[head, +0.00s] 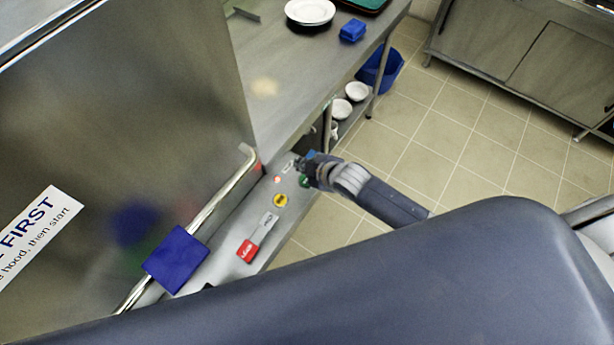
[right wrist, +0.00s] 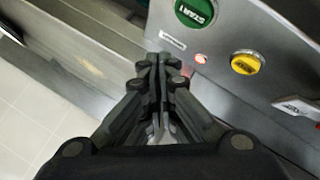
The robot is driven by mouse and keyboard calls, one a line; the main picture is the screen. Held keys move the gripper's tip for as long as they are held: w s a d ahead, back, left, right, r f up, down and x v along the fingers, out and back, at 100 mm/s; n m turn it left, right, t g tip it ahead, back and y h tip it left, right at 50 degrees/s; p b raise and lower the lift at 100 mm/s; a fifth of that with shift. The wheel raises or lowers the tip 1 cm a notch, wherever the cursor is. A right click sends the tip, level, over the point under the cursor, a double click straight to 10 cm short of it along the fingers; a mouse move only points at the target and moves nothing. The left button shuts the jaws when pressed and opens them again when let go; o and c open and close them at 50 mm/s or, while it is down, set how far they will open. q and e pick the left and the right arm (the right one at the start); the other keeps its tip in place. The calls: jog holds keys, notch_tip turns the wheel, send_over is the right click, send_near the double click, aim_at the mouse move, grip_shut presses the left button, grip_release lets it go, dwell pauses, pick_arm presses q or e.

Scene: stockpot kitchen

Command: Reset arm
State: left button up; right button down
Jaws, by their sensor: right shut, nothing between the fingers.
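My right gripper (head: 304,166) reaches in from the right in the head view, in front of the machine's control panel (head: 262,222). In the right wrist view my right gripper (right wrist: 160,65) is shut with nothing between its fingers. Its tips are just below the green START button (right wrist: 196,10) and left of a small red light (right wrist: 200,59). I cannot tell whether they touch the panel. A yellow button (right wrist: 246,62) is farther right. My left gripper is not in view.
A steel hood (head: 120,110) with a bar handle (head: 213,205) and a blue block (head: 176,259) fills the left. The steel counter (head: 290,70) holds white plates (head: 310,11) and a blue item (head: 352,30). A blue bin (head: 381,70) stands behind. Tiled floor (head: 450,140) is clear on the right.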

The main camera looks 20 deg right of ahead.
dwell(0.3)
jog(key=shift+s+a, duration=0.1)
jog(key=shift+s, duration=0.15)
jog(key=s+d+r+m+g+h, duration=0.1)
jog(key=s+d+r+m+g, duration=0.2)
jog(key=s, duration=0.5)
jog(key=s+d+r+m+h, duration=0.1)
jog(key=s+r+m, duration=0.3)
jog(key=s, duration=0.4)
jog(key=s+d+r+m+g+h, duration=0.1)
jog(key=s+d+r+m+g, duration=0.2)
jog(key=s, duration=0.5)
jog(key=s+f+b+x, duration=0.1)
jog(key=s+b+x, duration=0.3)
jog(key=x, duration=1.2)
jog(key=s+d+f+b+x, duration=0.1)
jog(key=s+b+x, duration=0.2)
jog(key=x, duration=1.3)
jog(key=s+d+f+b, duration=0.1)
jog(key=s+f+b, duration=0.2)
jog(key=s+f, duration=0.6)
jog(key=s+d+f+g+b, duration=0.1)
jog(key=s+f+b, duration=0.3)
jog(key=s+f, duration=0.5)
notch_tip(320, 180, down, 5)
jog(key=shift+r+m+g, duration=0.1)
jog(key=shift+m+g, duration=0.2)
